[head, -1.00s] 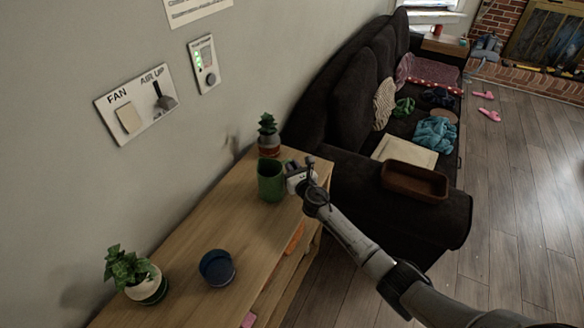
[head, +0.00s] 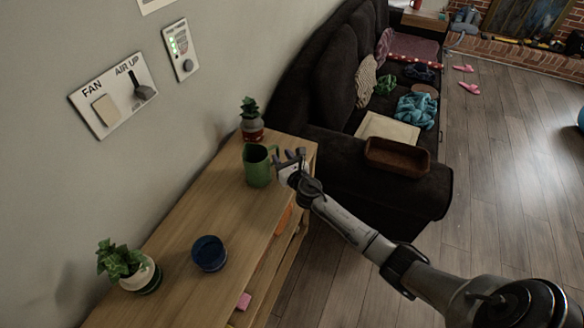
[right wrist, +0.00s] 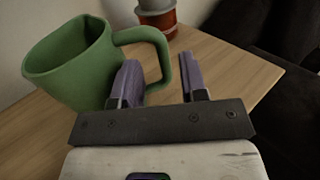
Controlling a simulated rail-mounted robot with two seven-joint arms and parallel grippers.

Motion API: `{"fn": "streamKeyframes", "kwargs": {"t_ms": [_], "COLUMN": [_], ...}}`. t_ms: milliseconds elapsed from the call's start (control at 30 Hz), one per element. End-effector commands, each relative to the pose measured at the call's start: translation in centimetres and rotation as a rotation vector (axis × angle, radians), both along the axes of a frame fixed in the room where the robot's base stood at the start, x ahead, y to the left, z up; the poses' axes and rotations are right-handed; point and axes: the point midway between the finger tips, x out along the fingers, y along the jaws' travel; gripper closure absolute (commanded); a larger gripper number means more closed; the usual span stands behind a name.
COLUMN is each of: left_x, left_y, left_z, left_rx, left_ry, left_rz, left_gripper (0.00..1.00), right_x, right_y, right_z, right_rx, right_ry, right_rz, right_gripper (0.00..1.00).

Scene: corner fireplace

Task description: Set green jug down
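The green jug (head: 258,167) stands upright on the wooden table (head: 190,215), near its far end. In the right wrist view the jug (right wrist: 75,62) is at the left with its handle toward my right gripper. My right gripper (head: 290,156) is just right of the jug in the head view. In the right wrist view its two purple fingers (right wrist: 162,80) are apart, one on each side of the handle's outer bar, with visible space around it. The jug's base is hidden in the right wrist view. My left gripper is not in view.
A small potted plant (head: 251,121) stands behind the jug. A blue bowl (head: 209,253) and another potted plant (head: 127,267) stand nearer on the table. A dark sofa (head: 330,160) with a brown tray (head: 398,157) adjoins the far end. The tabletop between jug and bowl is clear.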

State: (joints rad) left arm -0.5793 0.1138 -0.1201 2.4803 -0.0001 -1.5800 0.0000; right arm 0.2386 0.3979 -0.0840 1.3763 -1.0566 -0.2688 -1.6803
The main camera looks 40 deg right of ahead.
Motion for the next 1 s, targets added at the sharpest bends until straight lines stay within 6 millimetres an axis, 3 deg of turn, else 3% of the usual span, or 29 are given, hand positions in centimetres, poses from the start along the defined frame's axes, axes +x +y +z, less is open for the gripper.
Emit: {"fn": "streamKeyframes", "kwargs": {"t_ms": [300,733,867,1000], "left_x": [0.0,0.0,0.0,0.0], "left_y": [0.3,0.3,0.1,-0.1], "left_z": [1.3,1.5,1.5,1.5], "left_rx": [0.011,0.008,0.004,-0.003], "left_ry": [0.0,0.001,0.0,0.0], "left_rz": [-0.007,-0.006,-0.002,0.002], "left_gripper": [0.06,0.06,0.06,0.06], "right_x": [-5.3,-7.7,-10.0,-15.7], "right_y": [1.4,2.1,3.3,5.9], "right_z": [0.1,-0.1,-0.8,-2.9], "right_rx": [-0.001,0.029,0.281,0.856], "right_ry": [0.001,-0.004,-0.034,-0.085], "right_rz": [0.001,-0.008,-0.077,-0.272], "right_gripper": [0.6,0.6,0.6,0.6]}}
